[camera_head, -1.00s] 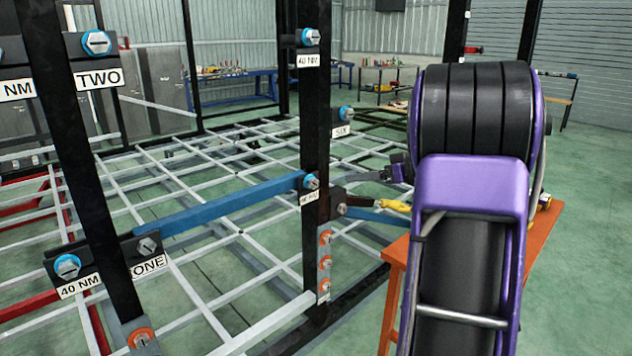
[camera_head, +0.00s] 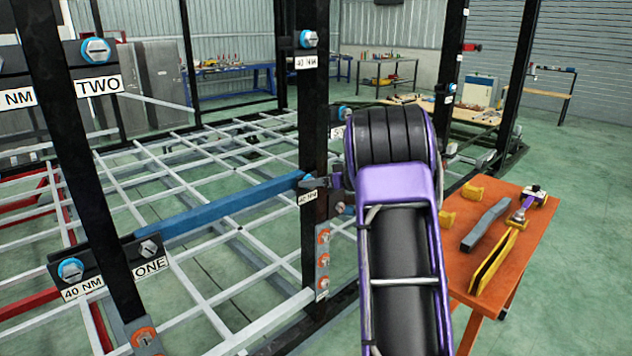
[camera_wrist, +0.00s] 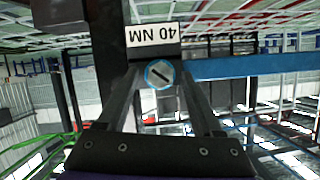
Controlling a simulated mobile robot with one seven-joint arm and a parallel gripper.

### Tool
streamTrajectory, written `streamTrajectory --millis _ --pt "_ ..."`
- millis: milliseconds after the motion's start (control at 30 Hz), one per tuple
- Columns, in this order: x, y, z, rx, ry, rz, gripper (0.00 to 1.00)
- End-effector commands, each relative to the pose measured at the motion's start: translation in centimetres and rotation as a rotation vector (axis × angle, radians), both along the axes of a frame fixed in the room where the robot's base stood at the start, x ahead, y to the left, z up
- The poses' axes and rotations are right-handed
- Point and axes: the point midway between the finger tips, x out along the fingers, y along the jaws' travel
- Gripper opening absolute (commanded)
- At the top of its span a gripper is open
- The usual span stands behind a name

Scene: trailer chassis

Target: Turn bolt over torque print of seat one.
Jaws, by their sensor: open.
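The seat one plate, with a print ONE (camera_head: 151,265), is at the lower left of the head view. On it are a grey bolt (camera_head: 148,248) above ONE and a blue-ringed bolt (camera_head: 70,270) above a 40 NM print (camera_head: 82,287). My gripper (camera_head: 312,183) is at the middle black post, at the right end of the blue bar. In the wrist view, my gripper (camera_wrist: 160,72) is open, its fingers on either side of a blue-ringed slotted bolt (camera_wrist: 159,74) beside an upside-down 40 NM print (camera_wrist: 153,36). I cannot tell if they touch it.
The blue bar (camera_head: 220,205) runs from the seat one plate to the middle post (camera_head: 314,120). A plate marked TWO (camera_head: 98,86) is at upper left. An orange table (camera_head: 505,260) with tools stands right of my arm. White frame bars fill the floor behind.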

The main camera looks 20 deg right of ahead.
Motion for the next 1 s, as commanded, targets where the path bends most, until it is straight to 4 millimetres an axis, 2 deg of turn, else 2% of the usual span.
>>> streamTrajectory --millis 200,233,500,600,1000 --pt "0.03 0.01 -0.01 0.0 0.0 0.0 0.68" --pt "0.03 0.01 -0.01 0.0 0.0 0.0 0.64" --pt "0.0 0.01 0.01 0.0 0.0 0.0 0.15" --pt "0.0 0.01 0.01 0.0 0.0 0.0 0.0" --pt "-0.02 -0.08 -0.23 0.04 0.014 0.001 0.0"
